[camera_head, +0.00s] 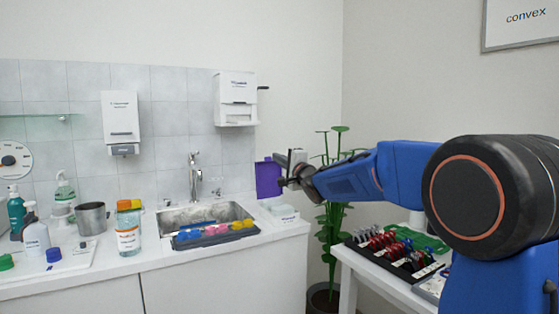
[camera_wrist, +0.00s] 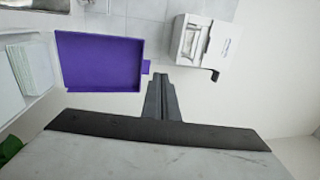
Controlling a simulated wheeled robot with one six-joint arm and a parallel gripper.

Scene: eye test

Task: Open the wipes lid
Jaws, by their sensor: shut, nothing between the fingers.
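The wipes box (camera_head: 285,216) is a low white box with a label at the counter's right end. Its purple lid (camera_head: 268,178) stands up at the back of the box, so the box looks open. In the wrist view the lid (camera_wrist: 98,62) shows as a shallow purple tray with a small tab on its edge, and the white box with pale contents (camera_wrist: 28,70) lies at the left. My gripper (camera_head: 284,172) is shut and empty, in front of and right of the raised lid. Its closed fingers (camera_wrist: 160,82) appear apart from the lid's tab, though depth is unclear.
A sink (camera_head: 205,214) with a dark tray of coloured items (camera_head: 214,235) is left of the box. A white wall dispenser (camera_head: 236,100) hangs above. A plant (camera_head: 332,215) stands right of the counter. A side table (camera_head: 375,285) holds a dark rack (camera_head: 392,255).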

